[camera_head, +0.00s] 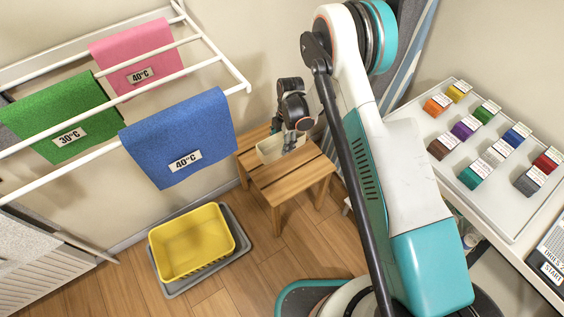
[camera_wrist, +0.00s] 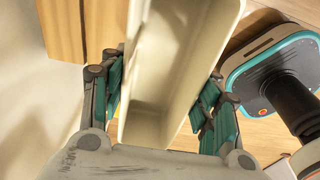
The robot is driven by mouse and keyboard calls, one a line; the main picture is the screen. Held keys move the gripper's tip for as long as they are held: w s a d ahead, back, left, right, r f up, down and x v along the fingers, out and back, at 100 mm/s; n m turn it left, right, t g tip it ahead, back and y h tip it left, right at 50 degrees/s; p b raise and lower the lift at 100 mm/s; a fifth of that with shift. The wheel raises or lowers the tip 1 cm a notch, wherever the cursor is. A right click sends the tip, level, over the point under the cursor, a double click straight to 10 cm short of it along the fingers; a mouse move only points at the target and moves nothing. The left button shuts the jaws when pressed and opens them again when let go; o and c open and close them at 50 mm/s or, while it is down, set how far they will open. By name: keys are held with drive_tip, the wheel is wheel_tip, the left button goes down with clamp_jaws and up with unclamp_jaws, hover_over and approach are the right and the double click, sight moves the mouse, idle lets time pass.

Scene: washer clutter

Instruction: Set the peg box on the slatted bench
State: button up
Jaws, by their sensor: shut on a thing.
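The cream peg box (camera_wrist: 165,70) fills the middle of the wrist view, open side toward the camera, and its visible inside looks empty. My gripper (camera_wrist: 165,95) is shut on it, with a teal-padded finger against each side. In the head view the box (camera_head: 270,151) is at the back of the slatted bench (camera_head: 285,184), and my gripper (camera_head: 295,135) partly hides it. I cannot tell whether the box touches the slats or hovers just above them. The bench also shows at the upper left of the wrist view (camera_wrist: 62,28). Its front slats are bare.
A yellow basket (camera_head: 192,242) stands on a grey tray (camera_head: 238,232) on the floor. A drying rack with pink (camera_head: 135,60), green (camera_head: 62,112) and blue (camera_head: 180,135) cloths hangs left of the bench. A shelf (camera_head: 510,215) with several coloured boxes is at right.

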wheel_tip(320, 180, down, 14)
drive_tip(key=b, duration=0.4)
drive_tip(key=shift+r, duration=0.2)
drive_tip(key=shift+f, duration=0.1)
drive_tip(key=o, duration=1.2)
drive_tip(key=shift+o, duration=0.2)
